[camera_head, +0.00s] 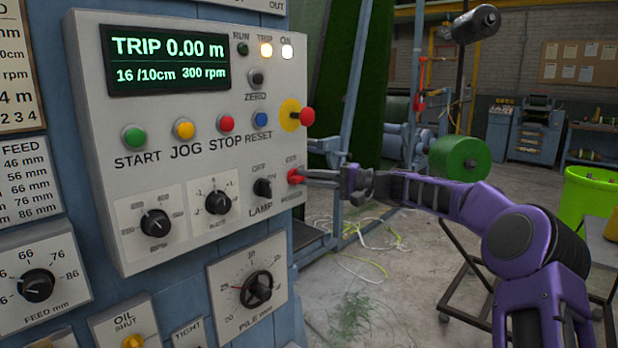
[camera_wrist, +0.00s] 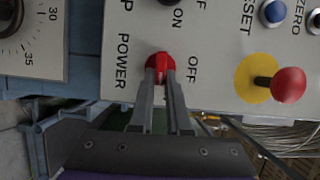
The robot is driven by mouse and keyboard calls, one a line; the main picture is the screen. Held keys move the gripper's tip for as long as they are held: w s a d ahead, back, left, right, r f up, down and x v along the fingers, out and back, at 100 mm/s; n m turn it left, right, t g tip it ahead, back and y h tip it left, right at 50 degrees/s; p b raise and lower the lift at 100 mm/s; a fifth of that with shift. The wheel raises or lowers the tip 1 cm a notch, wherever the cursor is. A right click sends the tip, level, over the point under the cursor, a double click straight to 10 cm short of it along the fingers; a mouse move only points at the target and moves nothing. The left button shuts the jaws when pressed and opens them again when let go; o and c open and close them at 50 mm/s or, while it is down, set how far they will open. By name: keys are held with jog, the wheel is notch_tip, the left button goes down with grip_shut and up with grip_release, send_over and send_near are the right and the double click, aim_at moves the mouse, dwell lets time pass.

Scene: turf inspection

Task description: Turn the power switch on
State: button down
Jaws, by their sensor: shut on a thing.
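The power switch (camera_head: 295,176) is a small red rotary knob at the lower right of the grey control panel (camera_head: 120,235). In the wrist view the red knob (camera_wrist: 160,66) sits between the words POWER and OFF. My gripper (camera_head: 312,177) reaches in from the right, and its two slim fingers (camera_wrist: 161,80) are shut on the red knob, one on each side. The fingers cover part of the knob and some of the lettering around it. The panel display reads TRIP 0.00 m, and the TRIP and ON lamps look lit.
A red mushroom button on a yellow disc (camera_wrist: 288,84) sticks out near the switch. The black lamp knob (camera_head: 263,187) is just left of it. Start, jog, stop and reset buttons sit higher on the panel.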

dwell(0.4)
jog(key=c, duration=0.9)
grip_release()
jog(key=v, duration=1.7)
jog(key=shift+s+d+f+b, duration=0.1)
jog(key=shift+d+f+b, duration=0.15)
jog(key=shift+b, duration=0.15)
